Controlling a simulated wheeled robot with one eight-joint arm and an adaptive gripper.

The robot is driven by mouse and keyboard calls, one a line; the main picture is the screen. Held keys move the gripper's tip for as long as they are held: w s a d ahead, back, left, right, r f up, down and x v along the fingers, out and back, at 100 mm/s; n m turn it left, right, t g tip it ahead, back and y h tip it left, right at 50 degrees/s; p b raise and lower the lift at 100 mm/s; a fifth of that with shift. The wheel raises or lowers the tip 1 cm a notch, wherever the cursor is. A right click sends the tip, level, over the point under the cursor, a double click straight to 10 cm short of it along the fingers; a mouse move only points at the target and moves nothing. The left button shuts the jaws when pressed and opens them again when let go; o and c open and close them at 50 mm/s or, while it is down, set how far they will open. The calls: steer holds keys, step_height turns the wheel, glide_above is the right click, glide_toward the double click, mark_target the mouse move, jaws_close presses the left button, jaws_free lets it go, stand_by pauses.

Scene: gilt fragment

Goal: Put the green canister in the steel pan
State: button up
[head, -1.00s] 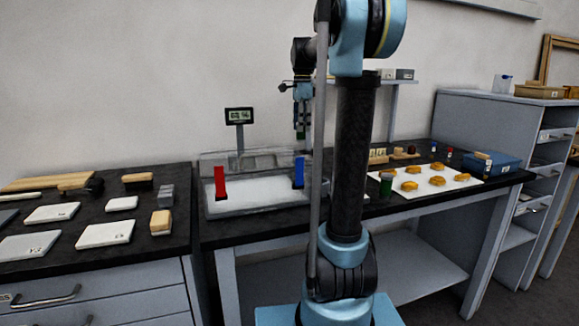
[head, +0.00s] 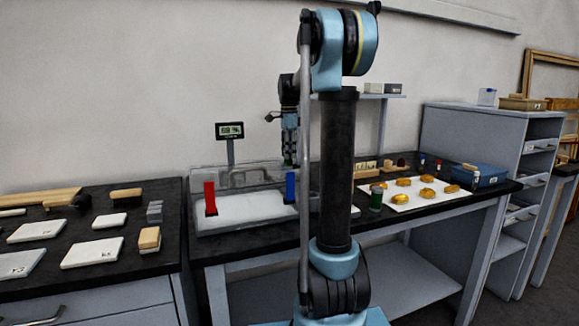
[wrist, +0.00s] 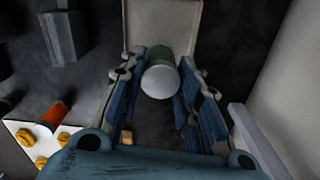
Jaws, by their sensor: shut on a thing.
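My gripper (wrist: 160,90) is shut on the green canister (wrist: 158,55), whose pale round end faces the wrist camera between the blue fingers. In the head view my gripper (head: 289,155) hangs over the back of the bench, close to the right end of a shallow pale basin with a grey rim (head: 202,228). The canister is barely visible there. That basin may be the steel pan, but I cannot tell for sure.
A red block (head: 210,197) and a blue block (head: 291,188) stand at the basin. A digital display (head: 230,130) rises behind it. Yellow pieces lie on a white sheet (head: 400,207) at the right, beside a blue box (head: 486,176). The left bench holds pale slabs (head: 92,252).

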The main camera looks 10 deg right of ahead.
mark_target(289, 161)
steer(key=shift+f, duration=2.3)
steer(key=o, duration=1.1)
steer(key=shift+c, duration=0.2)
step_height(289, 161, up, 12)
steer(key=shift+r, duration=0.1)
